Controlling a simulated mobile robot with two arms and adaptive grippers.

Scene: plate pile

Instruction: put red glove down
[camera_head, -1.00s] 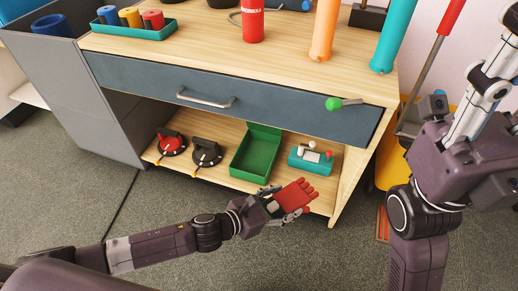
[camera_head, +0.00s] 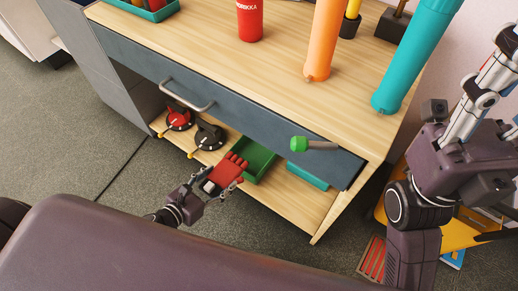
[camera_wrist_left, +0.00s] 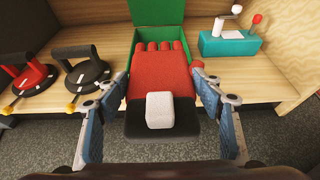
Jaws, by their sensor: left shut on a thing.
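The red glove (camera_head: 228,171) has red fingers and a dark cuff with a pale block-like patch. My left gripper (camera_head: 208,187) is shut on it and holds it in front of the lower shelf. In the left wrist view the glove (camera_wrist_left: 160,75) lies between the two fingers of the gripper (camera_wrist_left: 162,112), its red fingers pointing away toward the green bin (camera_wrist_left: 157,12). In the head view the glove overlaps the green bin (camera_head: 259,161); I cannot tell whether they touch. My right arm shows at the right edge, but its gripper is out of view.
Two suction-cup lifters, one red (camera_head: 178,118) and one black (camera_head: 209,137), stand left of the bin on the shelf (camera_head: 290,203). A teal device (camera_wrist_left: 230,42) stands right of it.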

